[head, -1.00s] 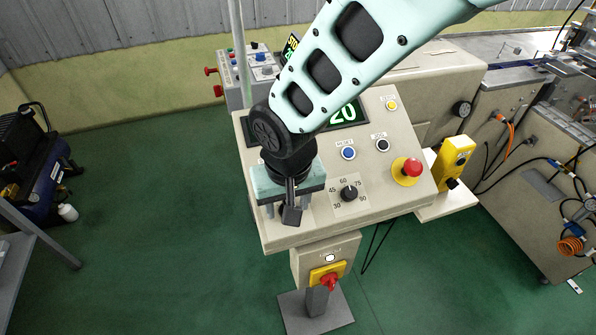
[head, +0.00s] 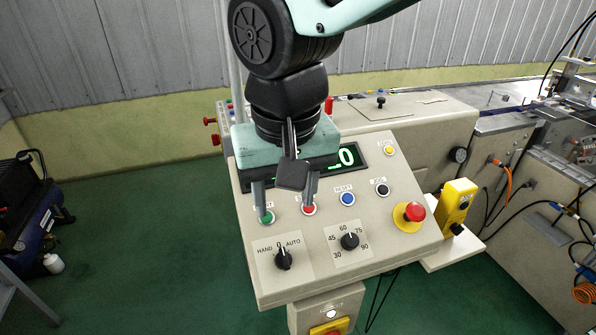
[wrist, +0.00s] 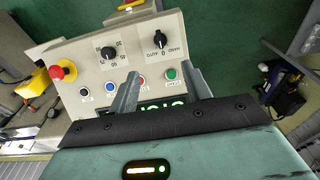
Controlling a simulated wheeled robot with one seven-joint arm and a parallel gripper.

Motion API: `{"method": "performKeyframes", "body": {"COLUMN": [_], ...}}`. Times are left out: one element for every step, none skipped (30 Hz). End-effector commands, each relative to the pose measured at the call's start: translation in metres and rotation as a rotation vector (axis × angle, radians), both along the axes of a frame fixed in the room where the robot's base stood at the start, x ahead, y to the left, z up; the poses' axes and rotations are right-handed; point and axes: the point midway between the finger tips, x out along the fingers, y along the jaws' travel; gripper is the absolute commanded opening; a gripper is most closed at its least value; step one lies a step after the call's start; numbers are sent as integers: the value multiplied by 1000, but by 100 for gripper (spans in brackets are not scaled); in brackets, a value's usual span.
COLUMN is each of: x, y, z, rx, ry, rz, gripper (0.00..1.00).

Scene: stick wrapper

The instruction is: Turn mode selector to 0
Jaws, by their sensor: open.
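The mode selector (head: 283,258) is a black knob on a white plate marked HAND, 0 and AUTO, at the lower left of the beige panel. Its pointer appears to face the 0 mark at the top. The selector also shows in the wrist view (wrist: 160,40), uncovered and clear of the fingers. My gripper (head: 287,208) is open and empty, above the panel beyond the selector. In the head view its fingertips overlap the green button (head: 266,217) and the red button (head: 309,209); contact cannot be told.
The speed knob (head: 349,241) is right of the selector. A blue button (head: 347,199), a black button (head: 382,190) and a red emergency stop (head: 414,212) lie farther right. The digital display (head: 350,157) is partly hidden by my gripper. Space in front of the panel is clear.

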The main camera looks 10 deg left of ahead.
Motion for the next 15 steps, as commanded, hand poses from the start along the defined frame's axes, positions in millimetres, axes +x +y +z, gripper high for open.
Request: {"method": "performKeyframes", "body": {"x": [0,-1,-1,-2,-2,-2,-3,-3,-3,-3,-3,-3,-3,-3,-3], "y": [0,0,0,-1,-1,-1,-1,-2,-2,-2,-2,-2,-2,-2,-2], "z": [7,11,16,18,21,23,25,26,27,27,28,28,28,28,28], "rx": [3,3,3,1,1,1,0,0,0,-1,-1,-1,-1,-1,-1], "ry": [-2,-2,-2,0,0,0,0,0,0,1,1,1,1,1,1], "rz": [0,0,0,0,0,0,0,0,0,0,0,0,0,0,0], "gripper": [48,48,48,48,48,48,48,48,48,48,48,48,48,48,48]}}
